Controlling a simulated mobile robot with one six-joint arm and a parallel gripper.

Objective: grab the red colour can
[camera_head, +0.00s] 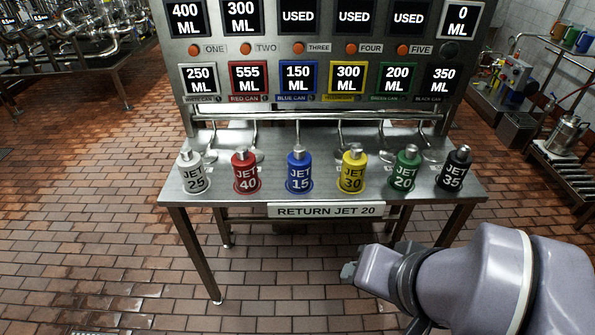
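The red can (247,173) is labelled JET 40 and stands upright on the steel table (330,196), second from the left in a row of cans. My gripper (350,272) is in front of the table at the lower right, below the tabletop in the picture and well apart from the red can. Its fingers are small and partly hidden by my arm, so I cannot tell whether it is open or shut. No can is at the gripper.
A white can (192,173) is left of the red one; blue (299,173), yellow (352,172), green (404,171) and black (455,169) cans are to its right. A display panel (325,50) rises behind. A sign (326,211) reads RETURN JET 20. The brick floor in front is clear.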

